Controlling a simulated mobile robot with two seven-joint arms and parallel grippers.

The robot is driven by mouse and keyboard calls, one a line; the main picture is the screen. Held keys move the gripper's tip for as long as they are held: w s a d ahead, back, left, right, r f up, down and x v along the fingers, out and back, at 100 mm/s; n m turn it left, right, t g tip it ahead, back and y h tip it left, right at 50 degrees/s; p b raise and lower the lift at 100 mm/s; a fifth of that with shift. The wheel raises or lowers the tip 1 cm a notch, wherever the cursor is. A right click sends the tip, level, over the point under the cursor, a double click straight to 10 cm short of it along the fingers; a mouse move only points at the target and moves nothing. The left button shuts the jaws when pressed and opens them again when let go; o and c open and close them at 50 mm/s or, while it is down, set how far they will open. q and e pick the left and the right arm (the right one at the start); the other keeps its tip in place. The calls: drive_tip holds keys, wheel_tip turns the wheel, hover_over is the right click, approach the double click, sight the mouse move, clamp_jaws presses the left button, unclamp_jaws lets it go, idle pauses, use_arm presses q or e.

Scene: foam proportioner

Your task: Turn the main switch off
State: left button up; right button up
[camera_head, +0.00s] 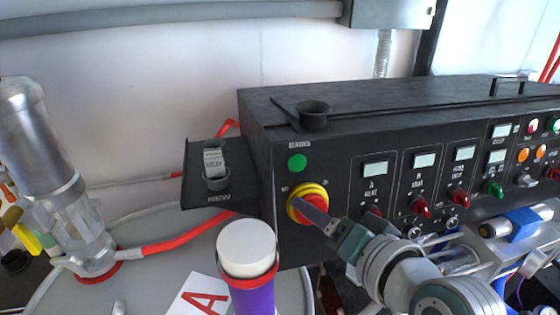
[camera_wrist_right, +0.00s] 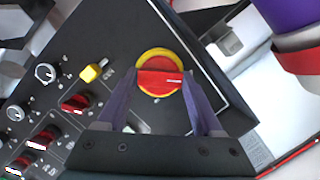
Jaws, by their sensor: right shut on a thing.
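The main switch (camera_head: 299,205) is a red knob on a yellow ring, at the left end of the black control panel's front. My right gripper (camera_head: 318,214) reaches it from the lower right in the head view. In the right wrist view the switch (camera_wrist_right: 160,62) shows its yellow ring and a red handle bar lying across the picture. The fingers of my right gripper (camera_wrist_right: 158,92) stand on either side of this bar and are shut on it. The fingertips partly hide the knob in the head view. My left gripper is out of view.
The black panel (camera_head: 330,160) carries a green light (camera_head: 297,162), displays and several small knobs to the right. A white-capped purple cylinder (camera_head: 246,247) stands below the switch. A black shelf (camera_head: 196,190) juts from the panel's left side.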

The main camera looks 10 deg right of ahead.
idle(0.5)
drive_tip(key=o, duration=1.4)
drive_tip(key=shift+c, duration=0.2)
drive_tip(key=p+v, duration=0.1)
drive_tip(key=v, duration=0.9)
drive_tip(key=shift+a+r, duration=0.1)
